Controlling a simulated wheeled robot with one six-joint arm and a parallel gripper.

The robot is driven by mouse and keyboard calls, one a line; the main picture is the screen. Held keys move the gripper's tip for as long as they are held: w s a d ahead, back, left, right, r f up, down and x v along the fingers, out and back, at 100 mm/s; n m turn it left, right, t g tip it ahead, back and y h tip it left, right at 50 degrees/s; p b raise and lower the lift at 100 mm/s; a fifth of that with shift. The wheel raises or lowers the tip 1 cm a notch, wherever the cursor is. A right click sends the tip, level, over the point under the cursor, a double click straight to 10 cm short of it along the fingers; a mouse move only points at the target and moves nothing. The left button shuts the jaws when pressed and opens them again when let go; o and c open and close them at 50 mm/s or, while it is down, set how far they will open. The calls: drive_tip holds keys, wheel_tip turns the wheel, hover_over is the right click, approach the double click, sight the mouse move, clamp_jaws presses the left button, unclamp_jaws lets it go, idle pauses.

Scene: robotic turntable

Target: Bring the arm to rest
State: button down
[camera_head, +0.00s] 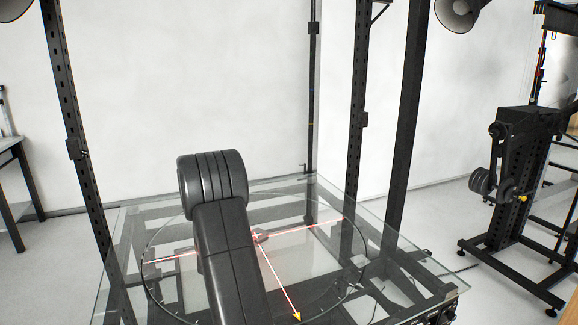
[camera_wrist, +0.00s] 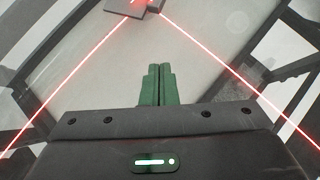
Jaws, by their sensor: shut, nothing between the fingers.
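My arm reaches out over the glass turntable table in the head view, and its links hide the gripper there. In the wrist view my gripper (camera_wrist: 157,70) shows two green fingers side by side, closed together with nothing between them. Below it in that view lies the glass surface. The turntable (camera_head: 146,278) shows in the head view as a round dark ring on the glass table (camera_head: 108,262). Red laser lines cross over it, and they also cross the wrist view.
Black upright posts (camera_head: 72,130) stand around the table. A black machine on a stand (camera_head: 515,165) is at the right. A dark side table (camera_head: 10,155) is at the left edge. Lamps (camera_head: 458,12) hang at the top. A pale wall (camera_head: 200,80) is behind, with open floor on both sides.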

drive_tip(key=v, duration=0.6)
drive_tip(key=shift+r, duration=0.1)
